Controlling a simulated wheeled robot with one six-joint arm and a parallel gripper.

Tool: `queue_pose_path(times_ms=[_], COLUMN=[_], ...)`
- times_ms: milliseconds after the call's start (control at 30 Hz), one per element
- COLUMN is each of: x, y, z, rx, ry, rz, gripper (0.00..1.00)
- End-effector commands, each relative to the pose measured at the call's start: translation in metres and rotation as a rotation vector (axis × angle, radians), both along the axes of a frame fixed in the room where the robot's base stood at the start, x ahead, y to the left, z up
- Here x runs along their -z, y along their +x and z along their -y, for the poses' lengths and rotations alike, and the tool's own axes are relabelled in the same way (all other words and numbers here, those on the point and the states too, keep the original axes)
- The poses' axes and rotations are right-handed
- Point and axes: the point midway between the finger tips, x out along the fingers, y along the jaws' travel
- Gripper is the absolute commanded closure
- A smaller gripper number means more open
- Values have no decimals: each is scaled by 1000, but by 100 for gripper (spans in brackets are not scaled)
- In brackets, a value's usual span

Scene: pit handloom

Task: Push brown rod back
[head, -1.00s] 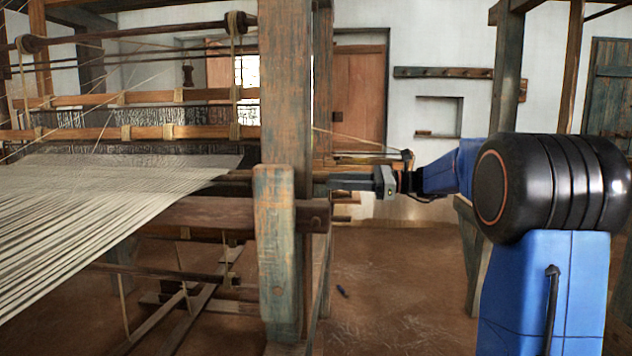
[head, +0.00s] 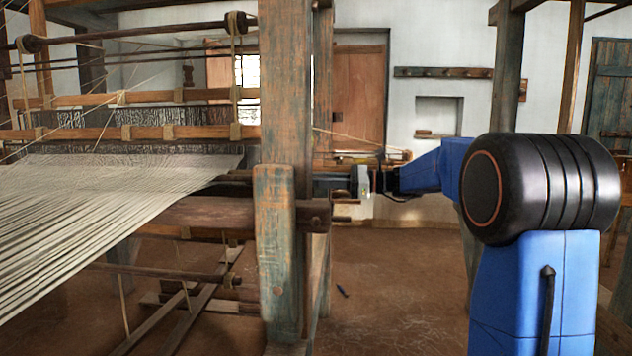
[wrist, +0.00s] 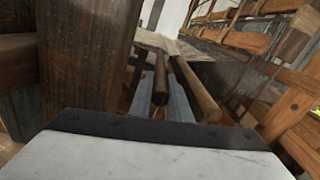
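Two brown rods show ahead of my gripper in the wrist view, a darker brown rod (wrist: 160,82) and a lighter brown rod (wrist: 196,92). They run lengthwise away from me beside the thick wooden post. In the head view a brown rod (head: 238,176) shows left of the post, at the edge of the pale warp. My gripper (head: 325,183) reaches left from the arm, and its front end passes behind the post. In the wrist view its pale housing covers the bottom, and a grey-blue surface shows between the rods.
The upright loom post (head: 286,100) stands close to my gripper, with a shorter slanted board (head: 274,245) in front. A thick brown beam (head: 210,213) lies below the warp threads (head: 100,205). Open floor (head: 395,290) lies right of the loom.

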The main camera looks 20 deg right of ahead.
Motion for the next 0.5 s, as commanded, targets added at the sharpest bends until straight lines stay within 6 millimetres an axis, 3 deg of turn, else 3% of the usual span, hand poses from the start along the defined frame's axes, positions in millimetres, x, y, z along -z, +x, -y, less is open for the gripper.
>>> queue_pose_path(times_ms=[233,500], x=[-1,-1], y=[-4,-30], z=[-1,-12], rx=[0,0], ry=[0,0], rz=[1,1], gripper=[100,100])
